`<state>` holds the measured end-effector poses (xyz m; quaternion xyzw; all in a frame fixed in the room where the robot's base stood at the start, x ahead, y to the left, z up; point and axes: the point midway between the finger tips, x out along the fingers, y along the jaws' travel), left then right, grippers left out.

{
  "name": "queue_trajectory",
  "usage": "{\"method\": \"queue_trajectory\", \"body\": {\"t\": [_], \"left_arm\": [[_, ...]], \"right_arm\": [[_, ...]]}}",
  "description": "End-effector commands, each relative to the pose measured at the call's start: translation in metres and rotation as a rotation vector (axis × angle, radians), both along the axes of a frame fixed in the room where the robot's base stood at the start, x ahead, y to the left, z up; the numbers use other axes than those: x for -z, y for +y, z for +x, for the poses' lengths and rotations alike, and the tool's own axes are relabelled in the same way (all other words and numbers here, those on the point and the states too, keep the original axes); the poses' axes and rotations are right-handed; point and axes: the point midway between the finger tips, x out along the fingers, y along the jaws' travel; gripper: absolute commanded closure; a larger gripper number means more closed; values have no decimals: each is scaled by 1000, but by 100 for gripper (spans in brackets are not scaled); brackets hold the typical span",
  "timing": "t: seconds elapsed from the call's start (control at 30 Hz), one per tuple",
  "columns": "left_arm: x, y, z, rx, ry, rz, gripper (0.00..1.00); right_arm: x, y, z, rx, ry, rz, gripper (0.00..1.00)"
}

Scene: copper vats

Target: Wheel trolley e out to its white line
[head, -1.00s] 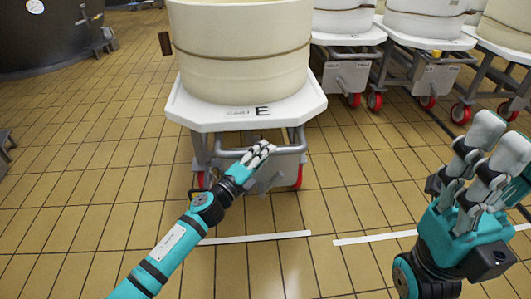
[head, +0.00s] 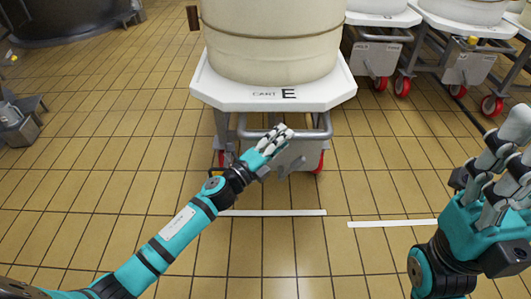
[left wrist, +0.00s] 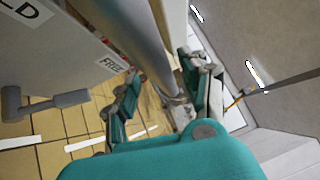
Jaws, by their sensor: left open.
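Trolley e (head: 318,97) carries a large cream vat (head: 270,45) on a white top marked "CART E". A grey handle bar (head: 312,134) runs across its front; it also shows in the left wrist view (left wrist: 143,40). My left gripper (head: 281,138) is at this bar, open. In the left wrist view the bar runs between its parted fingers (left wrist: 165,98). Whether they touch it is unclear. The trolley's white line (head: 275,213) lies on the floor in front of its red wheels. My right gripper (head: 500,165) is raised at the right, fingers apart and empty.
Other trolleys (head: 385,52) stand behind to the right, with another white line (head: 392,223) on the floor. A dark vat (head: 70,20) stands at the back left and grey equipment (head: 18,125) at the left edge. The tiled floor before the trolley is clear.

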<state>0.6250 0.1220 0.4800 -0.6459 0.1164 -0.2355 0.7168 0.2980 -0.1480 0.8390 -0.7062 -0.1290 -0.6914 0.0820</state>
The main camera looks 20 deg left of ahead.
Motion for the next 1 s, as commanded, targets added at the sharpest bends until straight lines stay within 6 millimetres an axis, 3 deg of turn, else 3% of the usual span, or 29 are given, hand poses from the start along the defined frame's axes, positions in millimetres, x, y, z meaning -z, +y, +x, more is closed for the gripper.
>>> {"method": "queue_trajectory", "body": {"t": [0.2, 0.4, 0.6, 1.0], "left_arm": [[9, 24, -43, 1, 4, -1, 54], [13, 38, -71, 2, 3, 0, 54], [13, 44, -80, 2, 1, -1, 54], [13, 44, -80, 2, 1, 0, 54]], "right_arm": [[1, 0, 0, 0, 2, 0, 60], [1, 0, 0, -1, 2, 0, 60], [1, 0, 0, -1, 3, 0, 60], [1, 0, 0, -1, 3, 0, 60]]}}
